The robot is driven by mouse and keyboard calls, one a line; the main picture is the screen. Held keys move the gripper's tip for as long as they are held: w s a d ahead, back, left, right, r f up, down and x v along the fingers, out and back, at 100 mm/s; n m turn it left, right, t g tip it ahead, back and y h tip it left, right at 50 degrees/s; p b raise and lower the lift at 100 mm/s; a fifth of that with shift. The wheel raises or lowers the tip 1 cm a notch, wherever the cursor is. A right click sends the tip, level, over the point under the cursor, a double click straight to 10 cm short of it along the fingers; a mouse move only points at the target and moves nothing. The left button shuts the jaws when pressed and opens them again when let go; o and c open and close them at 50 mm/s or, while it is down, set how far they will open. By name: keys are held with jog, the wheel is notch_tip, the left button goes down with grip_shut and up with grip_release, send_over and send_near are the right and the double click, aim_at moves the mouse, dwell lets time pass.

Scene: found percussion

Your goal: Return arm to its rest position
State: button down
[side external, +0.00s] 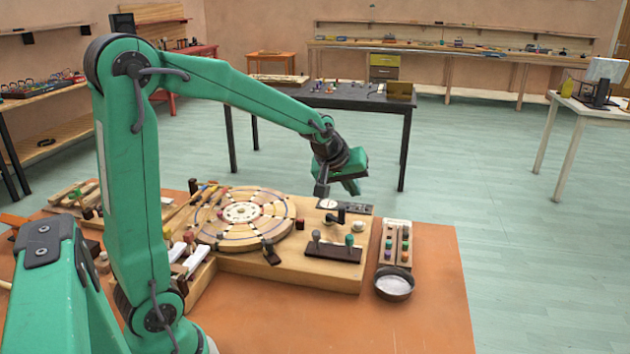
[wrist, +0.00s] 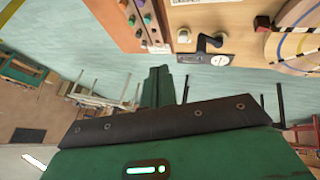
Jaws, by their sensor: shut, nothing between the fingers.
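My green arm reaches out over the orange table (side external: 425,315). My gripper (side external: 350,187) hangs in the air above the far edge of the wooden instrument board, touching nothing that I can see. In the wrist view my gripper's green fingers (wrist: 158,86) are together with nothing between them. The wooden board (side external: 315,272) carries a round disc (side external: 240,212) with coloured rings. A small dark lever (side external: 337,214) stands near the disc; it also shows in the wrist view (wrist: 207,42).
A rack of coloured knobs (side external: 397,243) and a small dark bowl (side external: 394,284) stand right of the board. White-topped blocks (side external: 190,258) and sticks lie near my arm's base. Open floor (side external: 530,235) lies beyond the table, with a dark table (side external: 350,98) behind.

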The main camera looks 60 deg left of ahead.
jog(key=s+d+r+m, duration=0.1)
jog(key=s+d+m, duration=0.2)
jog(key=s, duration=0.4)
jog(key=s+d+r+m+h, duration=0.1)
jog(key=s+d+m, duration=0.2)
jog(key=s, duration=0.5)
jog(key=s+d+r+m+g, duration=0.1)
jog(key=s+d+m, duration=0.2)
jog(key=s, duration=0.5)
jog(key=shift+d+r, duration=0.2)
jog(key=shift+d, duration=0.25)
